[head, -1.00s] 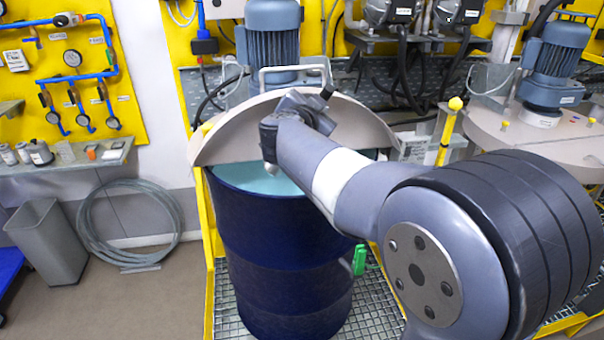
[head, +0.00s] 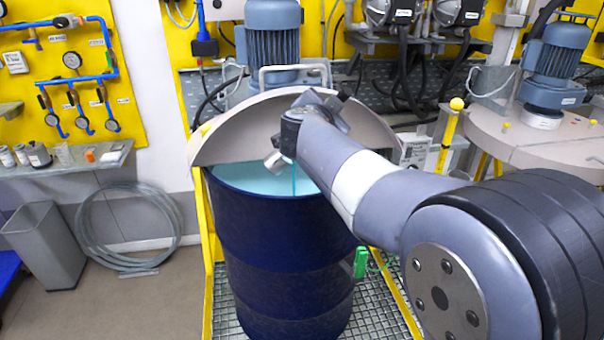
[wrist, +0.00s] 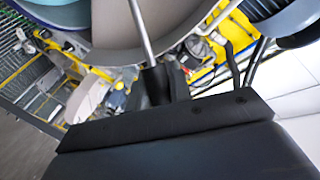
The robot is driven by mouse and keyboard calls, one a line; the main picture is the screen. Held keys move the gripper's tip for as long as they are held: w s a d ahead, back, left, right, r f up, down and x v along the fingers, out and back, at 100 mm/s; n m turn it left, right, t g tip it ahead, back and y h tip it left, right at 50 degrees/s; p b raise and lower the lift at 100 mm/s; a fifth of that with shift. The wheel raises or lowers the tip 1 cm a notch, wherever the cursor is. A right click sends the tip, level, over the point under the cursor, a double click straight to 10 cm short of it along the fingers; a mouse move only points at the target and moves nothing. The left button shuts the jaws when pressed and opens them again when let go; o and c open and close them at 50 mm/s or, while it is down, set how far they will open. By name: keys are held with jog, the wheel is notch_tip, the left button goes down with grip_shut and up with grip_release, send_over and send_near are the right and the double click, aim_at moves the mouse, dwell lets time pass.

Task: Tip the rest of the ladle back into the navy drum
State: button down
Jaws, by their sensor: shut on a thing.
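The navy drum (head: 285,260) stands upright, with pale teal liquid (head: 240,178) showing at its top. A half-round beige lid (head: 235,140) stands raised over its back part. At the end of my arm, a small pale metal piece of the ladle (head: 276,161) hangs tilted over the drum's opening. A thin teal stream (head: 293,180) falls beside it toward the liquid. In the wrist view the ladle's thin metal handle (wrist: 141,32) runs up from a dark grip at my gripper (wrist: 160,100), which is shut on it. The ladle's bowl is not clear in the wrist view.
A second mixer with a blue motor (head: 556,62) and a beige lid (head: 535,140) stands at the right. A yellow post (head: 449,135) with a ball top rises between. A shelf with small jars (head: 38,156) and a grey bin (head: 50,243) are at the left.

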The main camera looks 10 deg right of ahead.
jog(key=shift+s+d+f+m+b, duration=0.1)
jog(key=shift+d+f+m+b, duration=0.15)
jog(key=shift+d+b, duration=0.25)
jog(key=shift+s+d+f+m+b, duration=0.1)
jog(key=shift+d+f+m+b, duration=0.2)
jog(key=shift+d, duration=0.25)
jog(key=shift+s+d+f+m+y+b, duration=0.1)
jog(key=shift+d+f+m+y+b, duration=0.15)
jog(key=shift+d+f+m+b, duration=0.25)
jog(key=shift+s+d+f+m+y+b, duration=0.15)
jog(key=shift+d+f+y+b, duration=0.15)
jog(key=shift+d+b, duration=0.25)
dwell(0.3)
jog(key=shift+s+d+f+m+y+b, duration=0.2)
jog(key=shift+d+f+m+b, duration=0.4)
jog(key=shift+d+f, duration=0.5)
dwell(0.3)
jog(key=shift+d+r, duration=0.1)
jog(key=shift+d+f+m+y+p, duration=0.4)
jog(key=shift+d+f+p, duration=0.2)
jog(key=shift+p, duration=0.25)
jog(key=shift+s+d+f, duration=0.1)
jog(key=shift+d, duration=0.1)
